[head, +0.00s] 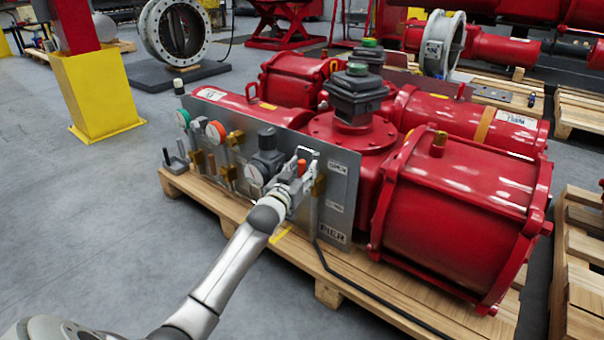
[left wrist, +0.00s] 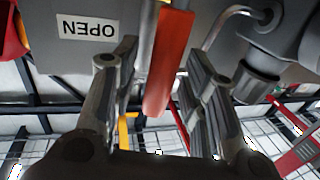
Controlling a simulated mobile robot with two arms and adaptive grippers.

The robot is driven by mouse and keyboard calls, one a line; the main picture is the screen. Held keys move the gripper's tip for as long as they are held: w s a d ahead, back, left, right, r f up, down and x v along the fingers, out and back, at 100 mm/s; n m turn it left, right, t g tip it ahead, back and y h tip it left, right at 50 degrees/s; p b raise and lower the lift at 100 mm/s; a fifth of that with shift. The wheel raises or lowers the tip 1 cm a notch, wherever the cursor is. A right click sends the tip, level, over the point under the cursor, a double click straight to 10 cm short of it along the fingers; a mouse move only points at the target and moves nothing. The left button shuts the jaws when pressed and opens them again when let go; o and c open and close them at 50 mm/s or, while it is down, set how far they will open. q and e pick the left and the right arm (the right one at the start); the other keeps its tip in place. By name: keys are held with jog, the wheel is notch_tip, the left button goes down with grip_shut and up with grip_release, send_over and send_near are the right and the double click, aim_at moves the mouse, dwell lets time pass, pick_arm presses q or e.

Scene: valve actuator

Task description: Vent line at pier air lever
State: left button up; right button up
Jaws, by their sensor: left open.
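The pier air lever has an orange-red handle (head: 302,166) and sits at the right part of a grey panel (head: 345,190) marked PIER. In the left wrist view, the lever handle (left wrist: 168,65) hangs between the two fingers of my left gripper (left wrist: 160,85). The fingers are apart, with a visible gap on each side of the handle. In the head view my left gripper (head: 297,186) is at the panel, just below the handle, and partly hides the valve there. An OPEN label (left wrist: 90,27) shows upside down in the wrist view. My right gripper is not in view.
A dark regulator with a gauge (head: 256,176) is just left of my gripper. Other gauges and brass valves (head: 229,172) are farther left. A large red actuator (head: 460,205) rests behind the panel on a wooden pallet (head: 390,300).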

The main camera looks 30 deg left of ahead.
pick_arm(q)
jog(key=shift+c, duration=0.4)
grip_shut()
